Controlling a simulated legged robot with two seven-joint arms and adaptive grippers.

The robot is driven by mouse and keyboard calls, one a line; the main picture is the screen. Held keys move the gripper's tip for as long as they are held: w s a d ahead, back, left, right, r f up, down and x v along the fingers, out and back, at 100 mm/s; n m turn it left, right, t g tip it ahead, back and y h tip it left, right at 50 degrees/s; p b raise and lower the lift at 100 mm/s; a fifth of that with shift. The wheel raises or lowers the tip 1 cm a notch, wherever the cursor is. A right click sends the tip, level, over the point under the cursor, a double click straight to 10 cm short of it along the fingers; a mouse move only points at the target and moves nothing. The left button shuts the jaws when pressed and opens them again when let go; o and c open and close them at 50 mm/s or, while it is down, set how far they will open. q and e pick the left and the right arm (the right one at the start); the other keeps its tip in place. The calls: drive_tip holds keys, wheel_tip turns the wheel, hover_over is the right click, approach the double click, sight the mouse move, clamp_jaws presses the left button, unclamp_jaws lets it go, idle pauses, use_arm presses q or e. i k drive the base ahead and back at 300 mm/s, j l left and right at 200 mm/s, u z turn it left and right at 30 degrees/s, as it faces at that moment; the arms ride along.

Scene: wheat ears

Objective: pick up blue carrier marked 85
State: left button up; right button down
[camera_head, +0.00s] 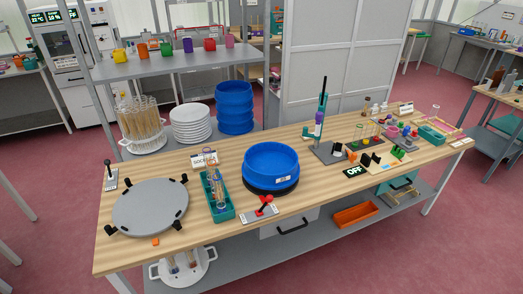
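No marking "85" is legible in the head view. Among the blue things, a round blue tub (270,162) sits on a black round base on the wooden table. A stack of blue round tubs (234,108) stands behind the table on the grey shelf unit. A teal rack (219,205) with clear tubes stands on the table, left of the single tub. I cannot tell which of these, if any, is the carrier marked 85. Neither of my grippers is in view.
A grey round plate (150,207) with black clamps lies at the table's left. White plates (190,125) and a white carrier with wheat ears (143,138) stand behind. A red-handled device (262,211) sits at the front edge. Small apparatus crowds the right side.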

sight(270, 166)
drive_tip(key=i+j+z, duration=0.1)
drive_tip(key=i, duration=0.45)
drive_tip(key=i+j, duration=0.25)
drive_tip(key=i, duration=0.3)
drive_tip(key=l+z, duration=0.05)
